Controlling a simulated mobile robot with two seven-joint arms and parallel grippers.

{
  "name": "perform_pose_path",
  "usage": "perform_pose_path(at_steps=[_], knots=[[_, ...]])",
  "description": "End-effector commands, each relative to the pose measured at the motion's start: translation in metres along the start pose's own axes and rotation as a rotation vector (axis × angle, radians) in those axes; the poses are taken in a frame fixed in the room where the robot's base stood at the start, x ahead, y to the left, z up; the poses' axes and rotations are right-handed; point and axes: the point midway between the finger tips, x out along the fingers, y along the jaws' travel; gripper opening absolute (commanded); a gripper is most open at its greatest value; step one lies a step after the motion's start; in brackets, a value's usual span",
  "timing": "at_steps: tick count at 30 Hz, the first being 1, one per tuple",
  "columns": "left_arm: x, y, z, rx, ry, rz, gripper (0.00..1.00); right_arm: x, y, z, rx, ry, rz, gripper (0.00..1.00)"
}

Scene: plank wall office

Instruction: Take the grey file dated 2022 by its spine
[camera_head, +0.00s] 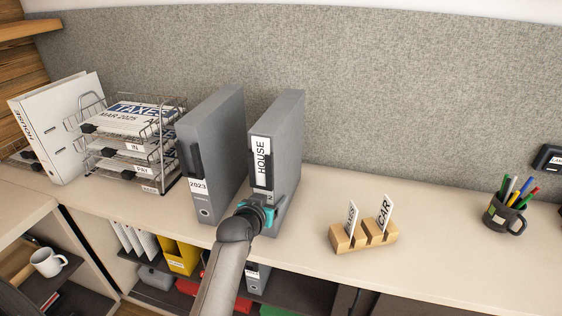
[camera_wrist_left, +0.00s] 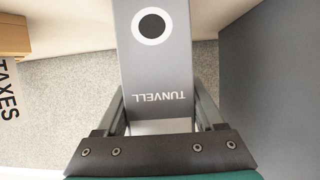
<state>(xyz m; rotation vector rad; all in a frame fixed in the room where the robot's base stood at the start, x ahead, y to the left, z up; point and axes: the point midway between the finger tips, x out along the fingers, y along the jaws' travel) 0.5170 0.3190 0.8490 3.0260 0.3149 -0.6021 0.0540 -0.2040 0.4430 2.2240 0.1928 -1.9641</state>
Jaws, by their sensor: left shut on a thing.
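Two grey files stand upright on the cream counter. The right one (camera_head: 287,135) has a HOUSE label on its spine; only a final "2" of its date shows, the rest hidden behind my gripper. The left one (camera_head: 218,140) is dated 2023. My left gripper (camera_head: 262,212) is at the lower spine of the HOUSE file. In the left wrist view its fingers (camera_wrist_left: 160,105) are on both sides of a grey spine (camera_wrist_left: 155,65) with a round finger hole and upside-down TUNVELL lettering; they are shut on it. My right gripper is not in view.
A wire letter tray (camera_head: 166,172) and a white binder (camera_head: 62,135) stand left. A wooden card holder (camera_head: 378,238) and a pen mug (camera_head: 497,219) stand right. A grey fabric panel (camera_head: 400,90) rises behind. Shelves lie below the counter's front edge.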

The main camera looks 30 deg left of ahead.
Motion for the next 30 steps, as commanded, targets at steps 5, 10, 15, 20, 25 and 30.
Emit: perform_pose_path(at_steps=[5,10,15,20,25,30], knots=[[0.0,0.0,0.0,0.0,-0.001,0.0,0.0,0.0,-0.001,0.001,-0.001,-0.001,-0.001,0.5],[0.0,0.0,-0.004,0.0,0.011,-0.002,0.0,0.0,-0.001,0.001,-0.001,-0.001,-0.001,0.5],[0.0,0.0,-0.004,0.0,0.01,-0.002,0.0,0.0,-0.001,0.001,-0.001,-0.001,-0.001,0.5],[-0.002,0.0,-0.008,0.0,0.011,-0.001,0.0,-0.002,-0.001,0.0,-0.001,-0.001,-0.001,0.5],[-0.008,0.0,-0.025,-0.001,0.014,-0.001,0.0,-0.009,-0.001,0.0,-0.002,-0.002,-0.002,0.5],[-0.022,0.0,-0.058,0.001,0.016,-0.001,0.0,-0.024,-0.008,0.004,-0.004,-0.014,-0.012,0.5]])
